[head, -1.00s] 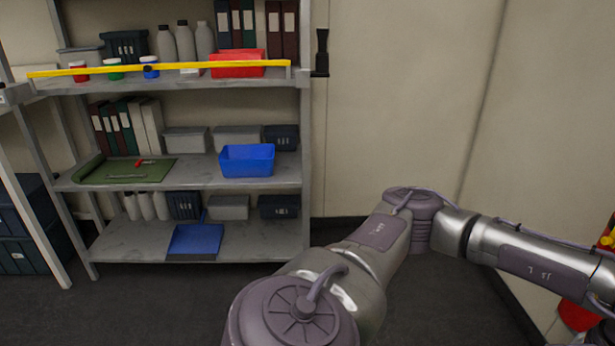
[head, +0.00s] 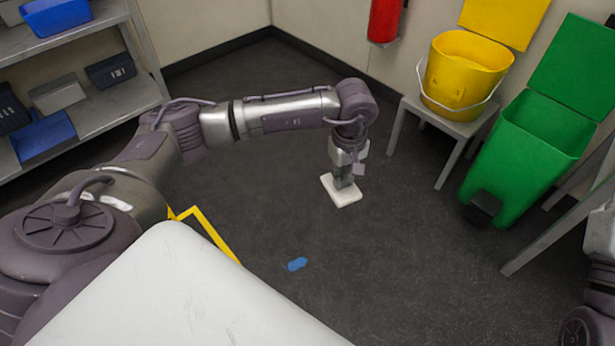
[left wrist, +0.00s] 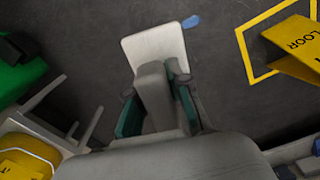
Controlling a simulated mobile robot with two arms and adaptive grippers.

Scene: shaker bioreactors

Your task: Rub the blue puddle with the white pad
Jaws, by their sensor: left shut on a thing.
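The blue puddle (head: 297,264) is a small patch on the dark floor, in the lower middle of the head view. It also shows in the left wrist view (left wrist: 191,21), just beyond a corner of the pad. The white pad (head: 341,191) is a flat square below my left gripper (head: 343,176). My left gripper is shut on the pad's grey handle (left wrist: 153,90). The pad is apart from the puddle, up and to the right of it in the head view. I cannot tell whether the pad touches the floor. My right gripper is not in view.
A yellow bucket (head: 463,75) stands on a small grey stool (head: 447,132) beside an open green bin (head: 530,145). Grey shelves (head: 107,110) stand at the left. A yellow floor marking (head: 212,232) lies left of the puddle. The floor between pad and puddle is clear.

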